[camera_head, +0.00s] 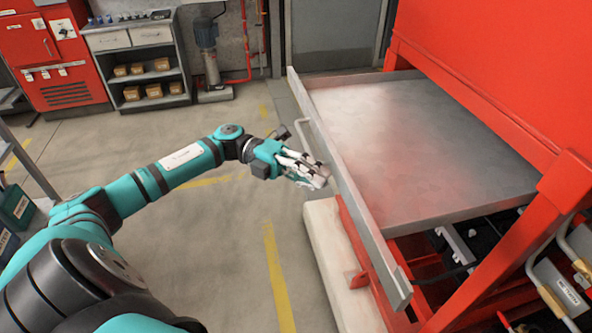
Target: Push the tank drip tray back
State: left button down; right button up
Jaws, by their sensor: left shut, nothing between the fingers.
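The tank drip tray (400,140) is a wide, shallow grey metal tray pulled out of the red tank frame (490,65). Its long front panel (350,195) faces my left arm and carries a pale bar handle (302,133). My left gripper (322,178) is shut and empty. Its fingertips are at the outer face of the front panel, just below the handle in the picture. I cannot tell whether they touch the panel. The inner end of the tray is hidden under the red tank body. My right gripper is not in view.
A pale plinth (335,265) runs under the tray's front. A shelf unit with small boxes (145,85), a red cabinet (50,55) and a grey pump (207,55) stand at the back left. Valves and pipes (555,285) are at lower right. Floor around my arm is clear.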

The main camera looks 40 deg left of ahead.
pick_arm(q)
jog(key=shift+w+d, duration=0.2)
jog(key=shift+w, duration=0.05)
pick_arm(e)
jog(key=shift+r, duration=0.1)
